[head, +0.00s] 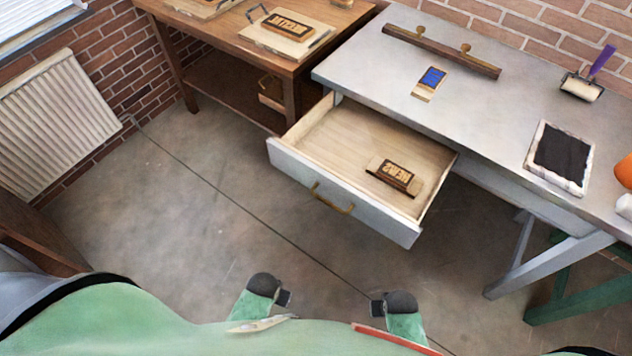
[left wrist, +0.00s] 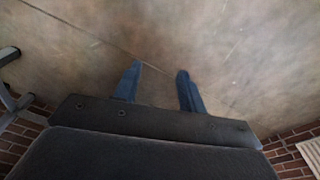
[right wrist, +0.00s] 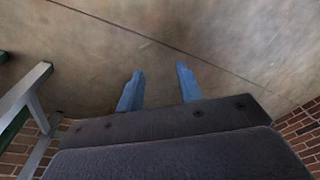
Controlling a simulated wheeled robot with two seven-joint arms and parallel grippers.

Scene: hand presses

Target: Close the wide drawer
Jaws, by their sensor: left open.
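The wide drawer (head: 290,165) is pulled well out from under the grey table. It has a pale wooden inside, a grey front and a brass handle (head: 333,199). A wooden printing block (head: 394,175) with raised letters lies inside it. My left gripper (head: 284,298) is low in the head view, apart from the drawer. Its two blue fingers (left wrist: 160,84) are spread over bare floor in the left wrist view. My right gripper (head: 377,307) is also low and clear of the drawer. Its fingers (right wrist: 158,82) are apart and empty in the right wrist view.
The grey table (head: 385,82) holds a wooden bar with knobs (head: 441,50), a blue-faced block (head: 431,82), a roller (head: 582,86) and an ink slab (head: 560,157). A wooden table (head: 228,38) stands at the back left. The floor (head: 200,230) before the drawer is clear.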

